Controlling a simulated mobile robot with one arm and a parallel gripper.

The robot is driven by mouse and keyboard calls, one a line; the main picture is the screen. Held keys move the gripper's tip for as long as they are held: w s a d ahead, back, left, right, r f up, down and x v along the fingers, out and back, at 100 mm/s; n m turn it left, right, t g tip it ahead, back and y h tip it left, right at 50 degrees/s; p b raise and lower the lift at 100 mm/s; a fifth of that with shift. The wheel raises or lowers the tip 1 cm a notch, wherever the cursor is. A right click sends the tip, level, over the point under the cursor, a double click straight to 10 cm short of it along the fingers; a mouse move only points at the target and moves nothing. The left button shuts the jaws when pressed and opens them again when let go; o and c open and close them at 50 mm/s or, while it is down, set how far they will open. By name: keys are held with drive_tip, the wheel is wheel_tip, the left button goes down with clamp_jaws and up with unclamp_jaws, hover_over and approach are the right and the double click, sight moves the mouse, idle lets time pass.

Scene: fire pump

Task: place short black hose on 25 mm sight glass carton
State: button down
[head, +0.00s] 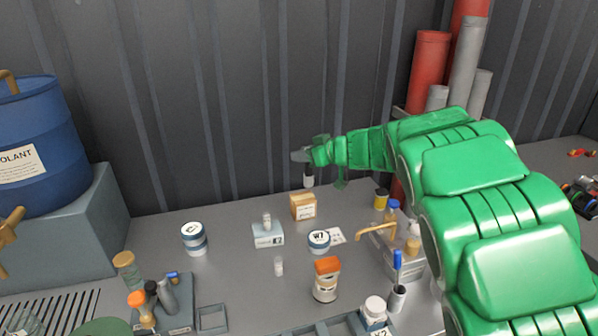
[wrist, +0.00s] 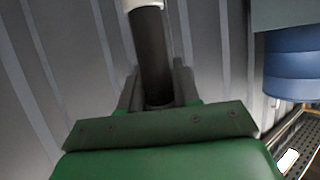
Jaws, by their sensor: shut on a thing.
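My gripper (head: 302,156) is shut on the short black hose (head: 309,170), which hangs below it with a pale end downward. In the wrist view the dark hose (wrist: 155,55) sits between the two fingers (wrist: 157,90), its white end at the top of the picture. A small brown carton (head: 302,207) with a white label stands on the bench, below the hose in the head view. It looks like the sight glass carton, but its label is too small to read. The hose appears apart from the carton, with a gap between them.
Near the carton are a grey-white box (head: 268,238) with a small item on top and a white-and-blue tub (head: 319,241). A caddy (head: 405,260) with bottles stands to the right. An orange-lidded jar (head: 326,280) is in front.

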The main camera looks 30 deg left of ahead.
drive_tip(key=shift+w+a+f, duration=0.85)
drive_tip(key=shift+w+f, duration=0.25)
drive_tip(key=shift+f, duration=0.65)
drive_tip(key=shift+w+a+f, duration=0.9)
drive_tip(key=shift+w+f, duration=0.25)
drive_tip(key=shift+f, duration=0.6)
drive_tip(key=shift+w+a+f, duration=0.85)
drive_tip(key=shift+w+f, duration=0.25)
drive_tip(key=shift+f, duration=0.65)
drive_tip(key=c, duration=0.8)
unclamp_jaws()
drive_tip(key=shift+f, duration=0.1)
drive_tip(key=v, duration=1.2)
